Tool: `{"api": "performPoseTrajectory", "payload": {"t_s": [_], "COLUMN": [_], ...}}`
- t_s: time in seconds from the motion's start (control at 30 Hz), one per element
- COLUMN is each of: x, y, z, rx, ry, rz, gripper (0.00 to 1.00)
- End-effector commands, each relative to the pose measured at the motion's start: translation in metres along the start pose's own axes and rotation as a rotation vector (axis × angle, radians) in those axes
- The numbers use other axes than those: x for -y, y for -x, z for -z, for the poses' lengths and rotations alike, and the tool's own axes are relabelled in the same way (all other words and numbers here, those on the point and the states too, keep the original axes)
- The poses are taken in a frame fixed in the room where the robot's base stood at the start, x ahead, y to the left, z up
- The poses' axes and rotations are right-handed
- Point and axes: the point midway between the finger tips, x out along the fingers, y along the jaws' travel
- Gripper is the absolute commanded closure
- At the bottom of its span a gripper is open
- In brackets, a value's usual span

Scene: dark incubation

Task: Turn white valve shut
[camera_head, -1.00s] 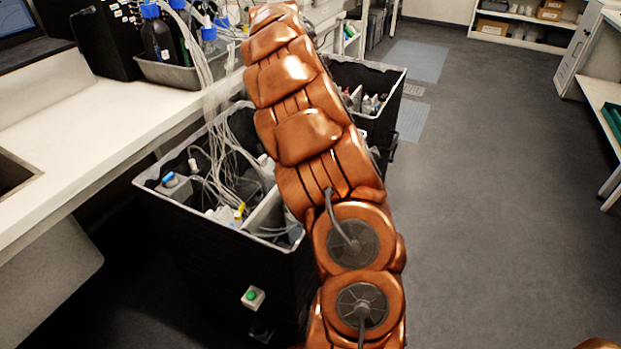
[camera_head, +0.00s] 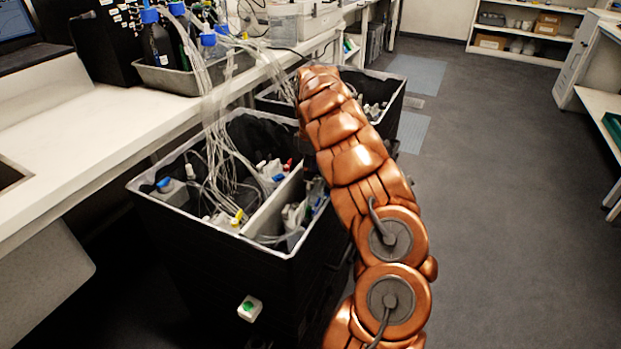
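The near black bin (camera_head: 215,262) stands open beside the bench. It holds a tangle of clear tubes, small fittings with blue, red, yellow and green parts, and a pale divider (camera_head: 272,207). Several small whitish parts show inside, but I cannot tell which, if any, is the white valve. My copper-coloured arm rises from the bottom right of the bin and leans away toward the back. My gripper does not show; the arm's far end is near the second bin and its tip is hidden.
A second open black bin (camera_head: 392,92) stands behind. The white bench (camera_head: 100,125) on the left carries a grey tray (camera_head: 182,77) with blue-capped bottles, whose tubes run down into the near bin. A white box with a green button (camera_head: 249,308) is on the bin's front. The floor at right is clear.

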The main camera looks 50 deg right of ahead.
Motion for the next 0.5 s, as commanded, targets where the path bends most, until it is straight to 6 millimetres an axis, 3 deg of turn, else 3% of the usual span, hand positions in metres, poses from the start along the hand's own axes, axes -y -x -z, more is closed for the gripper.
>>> {"api": "performPoseTrajectory", "payload": {"t_s": [0.2, 0.5], "x": [0.001, 0.0], "y": [-0.025, -0.033], "z": [-0.001, 0.0], "rx": [0.001, -0.001], "ry": [-0.001, -0.001], "rz": [0.004, 0.001], "gripper": [0.61, 0.61]}}
